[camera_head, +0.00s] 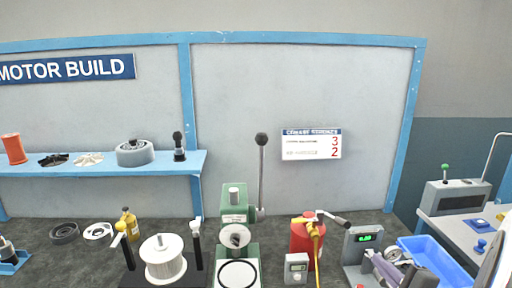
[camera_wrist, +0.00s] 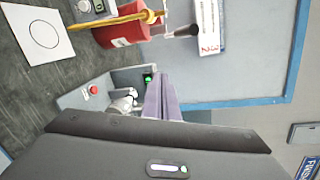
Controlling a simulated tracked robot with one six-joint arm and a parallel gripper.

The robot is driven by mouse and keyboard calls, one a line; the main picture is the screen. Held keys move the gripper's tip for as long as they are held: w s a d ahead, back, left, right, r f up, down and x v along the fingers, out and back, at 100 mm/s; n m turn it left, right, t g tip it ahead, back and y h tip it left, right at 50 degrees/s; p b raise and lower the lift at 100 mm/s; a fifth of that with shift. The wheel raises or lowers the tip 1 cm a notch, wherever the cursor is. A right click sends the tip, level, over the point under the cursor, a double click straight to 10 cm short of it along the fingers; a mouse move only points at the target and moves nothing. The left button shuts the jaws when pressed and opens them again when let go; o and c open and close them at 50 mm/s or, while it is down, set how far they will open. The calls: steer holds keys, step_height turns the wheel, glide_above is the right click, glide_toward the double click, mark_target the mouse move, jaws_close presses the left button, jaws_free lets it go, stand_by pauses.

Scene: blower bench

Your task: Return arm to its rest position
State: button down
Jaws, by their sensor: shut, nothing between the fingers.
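My gripper (camera_head: 371,256) is at the lower right of the head view, its two purple-grey fingers together and empty. In the wrist view the closed fingers (camera_wrist: 161,78) point up from the dark gripper body. In both views they appear over or just in front of a grey test stand with a green display (camera_head: 365,238); I cannot tell whether they touch it. The stand also shows in the wrist view (camera_wrist: 70,101), with a red button and a shiny metal part (camera_wrist: 124,103) beside the fingers. Part of the stand is hidden behind my gripper.
A red canister (camera_head: 302,238) with a yellow hose and a green lever press (camera_head: 238,215) stand left of my gripper. A blue tray (camera_head: 440,262) lies close on the right. A spool (camera_head: 164,262) is farther left. The air above the bench is mostly clear.

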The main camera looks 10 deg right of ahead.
steer(key=s+a+n+g+y, duration=0.1)
steer(key=a+n+g+y, duration=0.95)
steer(key=a, duration=1.65)
steer(key=s+a+n+h, duration=0.4)
steer(key=s+a+n, duration=0.1)
steer(key=s+n, duration=0.25)
steer(key=r+n+h, duration=0.1)
steer(key=s+d+r+n+h, duration=0.1)
steer(key=r+n+h, duration=0.1)
steer(key=s+d+r+n+h, duration=0.1)
steer(key=n+h, duration=0.1)
steer(key=shift+s+d+r, duration=0.15)
steer(key=shift+d+r, duration=0.05)
steer(key=shift+r, duration=0.1)
